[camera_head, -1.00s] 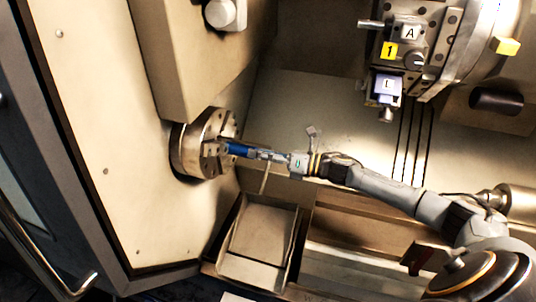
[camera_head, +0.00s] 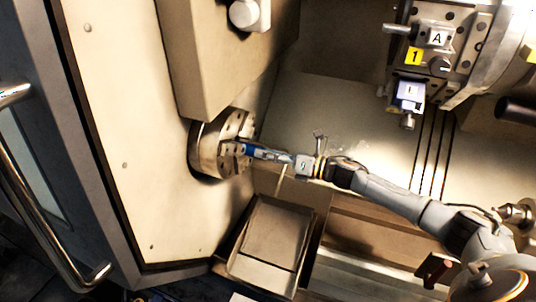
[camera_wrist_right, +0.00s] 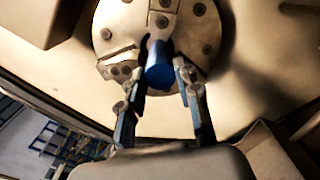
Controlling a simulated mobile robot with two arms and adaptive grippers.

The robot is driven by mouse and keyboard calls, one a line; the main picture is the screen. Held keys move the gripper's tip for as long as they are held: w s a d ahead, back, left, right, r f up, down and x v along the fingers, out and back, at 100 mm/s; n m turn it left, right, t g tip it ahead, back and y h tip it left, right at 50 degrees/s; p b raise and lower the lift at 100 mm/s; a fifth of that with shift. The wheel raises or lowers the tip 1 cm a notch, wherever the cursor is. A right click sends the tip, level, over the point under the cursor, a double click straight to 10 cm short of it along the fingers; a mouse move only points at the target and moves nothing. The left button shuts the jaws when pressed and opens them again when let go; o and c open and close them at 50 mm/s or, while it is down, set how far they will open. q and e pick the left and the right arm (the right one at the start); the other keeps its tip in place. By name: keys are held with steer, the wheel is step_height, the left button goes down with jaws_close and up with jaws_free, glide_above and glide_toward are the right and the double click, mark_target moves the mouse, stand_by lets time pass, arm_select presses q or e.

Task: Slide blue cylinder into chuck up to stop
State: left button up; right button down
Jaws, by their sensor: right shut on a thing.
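The blue cylinder (camera_head: 257,151) lies in front of the grey metal chuck (camera_head: 208,150), its far end at the chuck's jaws. How deep it sits inside is hidden. My right gripper (camera_head: 272,155) is shut on the cylinder and comes from the right. In the right wrist view the round near end of the blue cylinder (camera_wrist_right: 160,76) shows between the two fingers of the right gripper (camera_wrist_right: 162,84), with the chuck (camera_wrist_right: 200,45) face and its stepped jaws behind it. The stop is not visible. My left gripper is not in view.
A tool turret (camera_head: 470,70) with label plates stands at the upper right. A beige housing (camera_head: 215,70) hangs above the chuck. An open tray (camera_head: 270,235) lies below the gripper. The cell floor between the gripper and turret looks clear.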

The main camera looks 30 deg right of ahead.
steer(key=shift+w+a, duration=0.2)
stand_by(0.7)
steer(key=c, duration=0.8)
jaws_free()
steer(key=shift+f, duration=0.1)
steer(key=shift+o, duration=0.2)
steer(key=b+v, duration=0.2)
steer(key=v, duration=0.4)
steer(key=shift+s, duration=0.2)
steer(key=shift+d, duration=0.1)
stand_by(0.6)
